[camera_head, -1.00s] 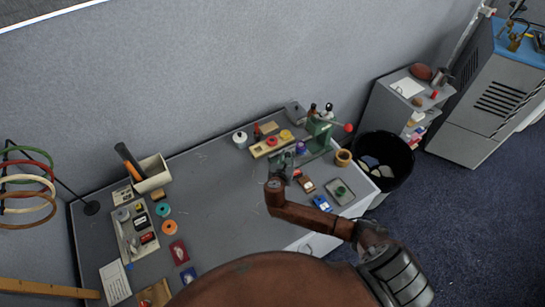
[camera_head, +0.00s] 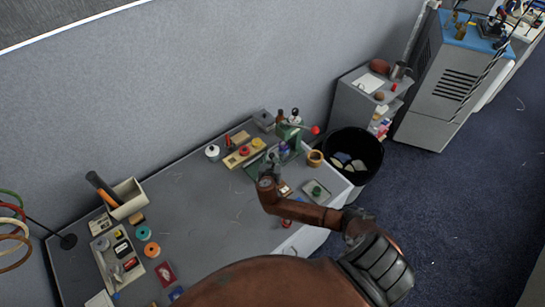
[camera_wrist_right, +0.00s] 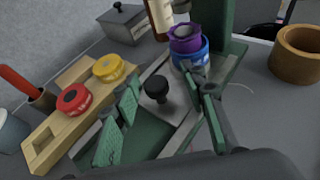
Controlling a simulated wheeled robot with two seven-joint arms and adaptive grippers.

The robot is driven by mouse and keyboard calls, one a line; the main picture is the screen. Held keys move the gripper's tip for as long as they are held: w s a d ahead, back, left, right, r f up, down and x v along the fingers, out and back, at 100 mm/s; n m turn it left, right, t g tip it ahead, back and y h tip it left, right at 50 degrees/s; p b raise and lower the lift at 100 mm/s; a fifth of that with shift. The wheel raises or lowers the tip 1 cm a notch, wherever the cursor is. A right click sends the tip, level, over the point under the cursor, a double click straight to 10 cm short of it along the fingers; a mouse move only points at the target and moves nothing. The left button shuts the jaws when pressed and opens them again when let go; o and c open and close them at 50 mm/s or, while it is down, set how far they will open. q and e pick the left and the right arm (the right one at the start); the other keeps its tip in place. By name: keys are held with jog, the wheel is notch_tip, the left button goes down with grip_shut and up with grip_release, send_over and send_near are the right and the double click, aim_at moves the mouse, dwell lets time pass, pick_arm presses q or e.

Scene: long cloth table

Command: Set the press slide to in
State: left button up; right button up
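The green press (camera_head: 290,140) stands at the right end of the grey table, with a red-tipped lever. In the right wrist view its slide (camera_wrist_right: 178,108) is a light metal plate with an upright black knob (camera_wrist_right: 156,88), lying in a green bed (camera_wrist_right: 140,142). A purple piece in a blue ring (camera_wrist_right: 188,45) sits at the slide's far end, by the press column. My right gripper (camera_head: 270,166) is at the press. In the right wrist view its two green-padded fingers (camera_wrist_right: 168,95) are apart, either side of the knob. Contact cannot be told. My left gripper is not in view.
A wooden block with red and yellow knobs (camera_wrist_right: 80,105) lies left of the press. A wooden cup (camera_head: 315,158) stands on its right. A small tray with a green item (camera_head: 317,190) lies in front. A black bin (camera_head: 354,150) stands beyond the table's right end.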

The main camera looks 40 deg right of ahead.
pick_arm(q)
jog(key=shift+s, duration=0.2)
pick_arm(e)
jog(key=shift+a, duration=0.1)
jog(key=shift+a, duration=0.1)
jog(key=v, duration=1.1)
jog(key=shift+s+a+r, duration=0.1)
jog(key=shift+s+r, duration=0.2)
jog(key=shift+s, duration=0.05)
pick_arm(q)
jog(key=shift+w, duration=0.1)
